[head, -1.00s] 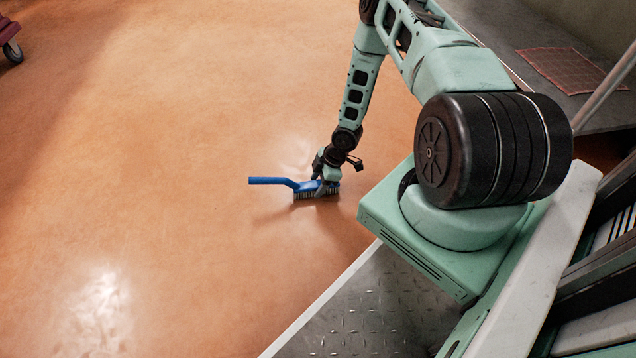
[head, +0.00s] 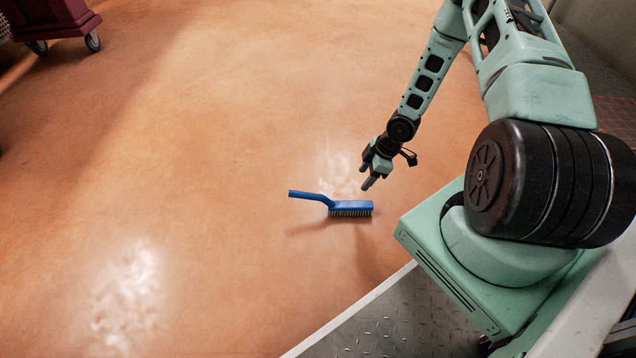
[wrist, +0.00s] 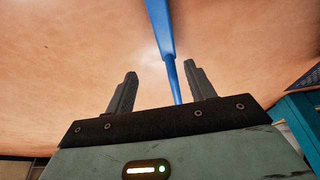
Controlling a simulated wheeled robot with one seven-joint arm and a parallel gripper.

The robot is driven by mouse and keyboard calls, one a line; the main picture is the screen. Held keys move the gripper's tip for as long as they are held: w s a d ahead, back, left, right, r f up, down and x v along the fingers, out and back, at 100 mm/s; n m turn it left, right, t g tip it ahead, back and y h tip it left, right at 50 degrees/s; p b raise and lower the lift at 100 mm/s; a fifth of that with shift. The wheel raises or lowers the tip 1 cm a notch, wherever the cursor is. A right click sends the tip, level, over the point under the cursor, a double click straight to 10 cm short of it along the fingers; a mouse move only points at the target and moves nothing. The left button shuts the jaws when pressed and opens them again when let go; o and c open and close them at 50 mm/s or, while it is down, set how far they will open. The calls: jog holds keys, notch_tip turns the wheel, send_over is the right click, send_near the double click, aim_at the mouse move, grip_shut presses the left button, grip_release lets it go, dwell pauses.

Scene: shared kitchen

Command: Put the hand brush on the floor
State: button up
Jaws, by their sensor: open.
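The blue hand brush (head: 350,207) lies on the orange-brown floor (head: 200,180) in the head view, bristles down, its handle pointing left. My gripper (head: 368,180) is just above and behind the brush head, apart from it and empty. In the wrist view the two fingers of my gripper (wrist: 160,88) stand wide apart. The blue brush (wrist: 162,35) shows beyond and between them there, with part of it hidden behind the gripper body.
A dark red wheeled cart (head: 50,18) stands at the far left. My metal-plated base is at the lower right. A dark mat with a reddish grid (head: 617,115) lies at the right edge. The floor around the brush is clear.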

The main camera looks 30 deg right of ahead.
jog(key=w+a+r+m+g+h, duration=0.1)
jog(key=a+r, duration=0.9)
jog(key=r, duration=0.2)
jog(key=w+a+r+m+h, duration=0.1)
jog(key=a+r+h, duration=0.1)
jog(key=a+r, duration=0.95)
jog(key=s+a+r, duration=0.6)
jog(key=s+r, duration=0.1)
jog(key=s, duration=0.3)
jog(key=s+a+r+m+g, duration=0.1)
jog(key=s+a+r, duration=0.5)
jog(key=s, duration=0.5)
jog(key=shift+s+r, duration=0.25)
jog(key=shift+r, duration=0.5)
jog(key=shift+r, duration=0.1)
notch_tip(320, 180, up, 45)
jog(key=p, duration=4.5)
jog(key=shift+r, duration=0.2)
